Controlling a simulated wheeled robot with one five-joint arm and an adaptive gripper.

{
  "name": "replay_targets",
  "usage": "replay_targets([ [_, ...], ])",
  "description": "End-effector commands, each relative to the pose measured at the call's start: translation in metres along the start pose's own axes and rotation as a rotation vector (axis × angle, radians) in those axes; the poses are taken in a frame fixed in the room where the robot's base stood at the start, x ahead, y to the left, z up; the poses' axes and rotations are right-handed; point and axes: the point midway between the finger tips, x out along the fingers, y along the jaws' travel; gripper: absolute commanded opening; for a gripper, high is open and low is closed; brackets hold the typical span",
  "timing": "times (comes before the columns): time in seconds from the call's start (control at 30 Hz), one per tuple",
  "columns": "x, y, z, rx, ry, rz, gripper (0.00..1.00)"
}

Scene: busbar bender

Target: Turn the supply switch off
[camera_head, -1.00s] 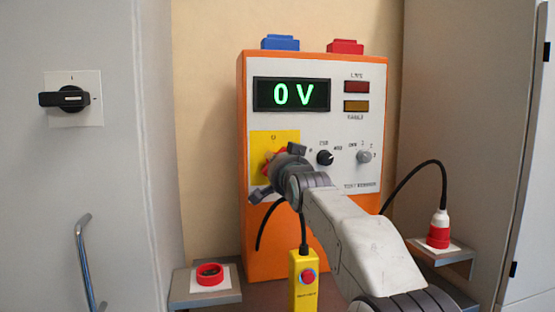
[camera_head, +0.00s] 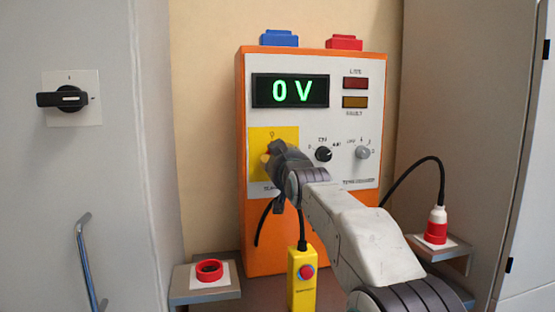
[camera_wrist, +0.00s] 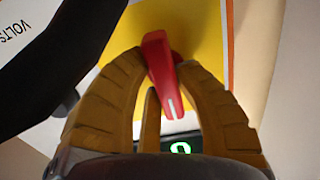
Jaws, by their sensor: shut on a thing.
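The supply switch has a red handle (camera_wrist: 160,55) with a white line, in front of a yellow plate (camera_head: 259,137) on the orange-edged test panel (camera_head: 345,125). In the wrist view the handle lies between the yellow fingers of my gripper (camera_wrist: 162,68), which is shut on it. The end with the white line points towards the green-lit display. In the head view my gripper (camera_head: 270,154) covers the handle. A "0" mark shows on the plate above it. The display (camera_head: 291,91) reads 0 V.
To the right of my gripper are a black knob (camera_head: 323,154) and a grey knob (camera_head: 362,153). A red ring (camera_head: 209,271) and a red-white plug (camera_head: 436,226) sit on side shelves. A black rotary switch (camera_head: 68,98) is on the left cabinet.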

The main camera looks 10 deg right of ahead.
Motion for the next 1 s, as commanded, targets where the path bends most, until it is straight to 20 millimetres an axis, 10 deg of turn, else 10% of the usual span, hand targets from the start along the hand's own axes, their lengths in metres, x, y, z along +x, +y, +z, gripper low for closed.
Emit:
replay_targets([
  [0.63,-0.0003,-0.0018,-0.0027,-0.046,0.006,-0.003,0.00],
  [0.67,-0.0003,-0.0018,-0.0027,-0.046,0.006,-0.003,0.31],
  [1.0,-0.0002,-0.0009,-0.0015,-0.045,0.003,-0.001,0.56],
])
